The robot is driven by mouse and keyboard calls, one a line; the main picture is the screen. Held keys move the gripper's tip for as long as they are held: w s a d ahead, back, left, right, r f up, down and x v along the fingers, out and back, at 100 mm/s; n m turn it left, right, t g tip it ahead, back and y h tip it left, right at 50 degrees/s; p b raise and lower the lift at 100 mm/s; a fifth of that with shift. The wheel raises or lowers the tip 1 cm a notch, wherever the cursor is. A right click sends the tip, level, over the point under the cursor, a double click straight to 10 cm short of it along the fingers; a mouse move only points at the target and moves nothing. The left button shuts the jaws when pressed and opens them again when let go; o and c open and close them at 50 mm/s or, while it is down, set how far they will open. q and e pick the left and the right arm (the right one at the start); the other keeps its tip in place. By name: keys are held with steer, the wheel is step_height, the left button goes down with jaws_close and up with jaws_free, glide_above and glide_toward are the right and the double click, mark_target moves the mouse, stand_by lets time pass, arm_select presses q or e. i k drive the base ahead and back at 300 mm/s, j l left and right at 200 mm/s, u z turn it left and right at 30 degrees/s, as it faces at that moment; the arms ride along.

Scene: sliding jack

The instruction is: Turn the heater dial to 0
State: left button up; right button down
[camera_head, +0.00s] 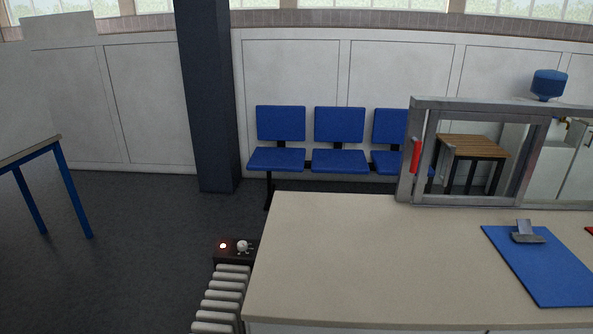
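The heater (218,303) is a white ribbed radiator standing on the floor against the left side of the counter. A dark control box (232,257) sits at its far end. On the box are a small white dial (242,246) and a lit reddish light (223,245). The dial is too small to read its setting. Neither of my grippers shows in the head view.
The beige counter (330,270) fills the lower right, with a blue clipboard (545,265) and a grey-framed window (480,110) on it. A dark pillar (208,100) and blue chairs (339,125) stand behind. A blue-legged table (62,180) is at left. Floor between is clear.

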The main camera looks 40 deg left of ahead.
mark_target(242, 246)
steer(key=j, duration=1.2)
steer(key=k+j, duration=0.15)
steer(key=j, duration=2.2)
steer(key=j+u, duration=0.1)
steer(key=j, duration=0.75)
